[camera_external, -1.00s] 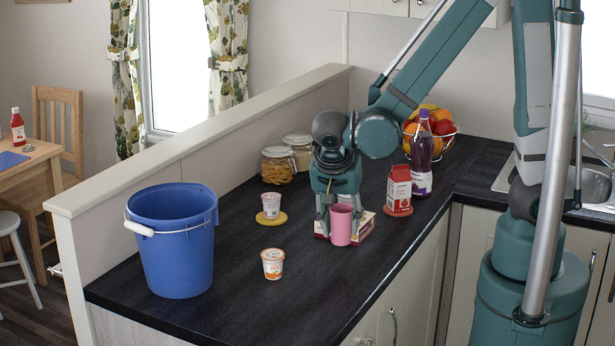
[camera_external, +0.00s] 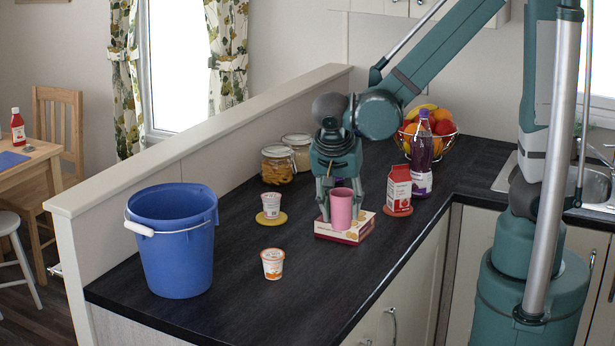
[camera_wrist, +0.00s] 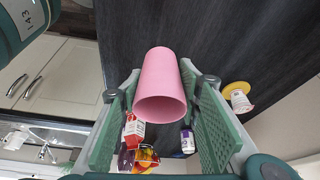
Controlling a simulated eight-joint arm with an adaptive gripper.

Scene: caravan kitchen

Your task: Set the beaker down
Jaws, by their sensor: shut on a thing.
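The pink beaker (camera_external: 341,209) is held upright between the fingers of my gripper (camera_external: 340,204) in the external view. Its lower end overlaps the top of a flat red and cream box (camera_external: 356,228) on the dark counter; I cannot tell whether it touches the box. In the wrist view the beaker (camera_wrist: 160,82) sits between the two green finger pads of my gripper (camera_wrist: 160,105), its open mouth toward the camera. My gripper is shut on it.
A red and white carton (camera_external: 399,190) and a purple bottle (camera_external: 421,160) stand right of the box, with a fruit bowl (camera_external: 440,140) behind. A yoghurt pot (camera_external: 272,263), another pot on a yellow disc (camera_external: 271,206) and a blue bucket (camera_external: 172,245) stand left. The front counter is clear.

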